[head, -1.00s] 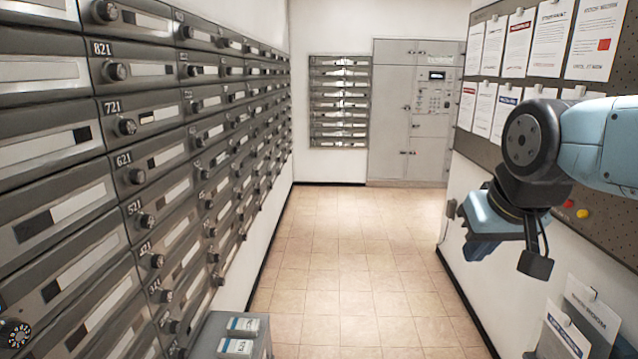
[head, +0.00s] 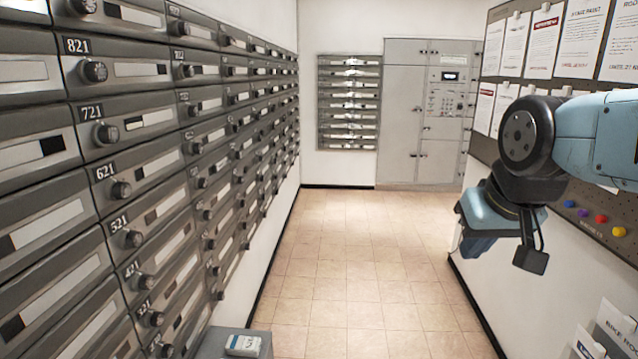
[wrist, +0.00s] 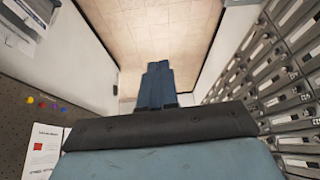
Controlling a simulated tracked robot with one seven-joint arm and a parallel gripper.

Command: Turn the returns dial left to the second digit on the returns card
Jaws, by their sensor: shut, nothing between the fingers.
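My gripper (wrist: 158,68) is shut and empty in the wrist view, its blue fingers together over the floor. In the head view the arm's end hangs at the right, well away from the mailboxes, and the fingertips are not clear there. Mailbox doors with round dials line the left wall, such as the dial by 821 (head: 93,71), the dial by 721 (head: 106,134) and the dial by 621 (head: 121,190). I cannot make out a returns dial. Several papers hang on the right board (head: 545,40), but their text is too small to tell which is a returns card.
A grey locker cabinet (head: 402,115) with a keypad panel stands at the far end, beside a slotted rack (head: 349,102). A grey box top with a white packet (head: 243,345) is at the lower left. The tiled aisle floor (head: 340,250) is clear.

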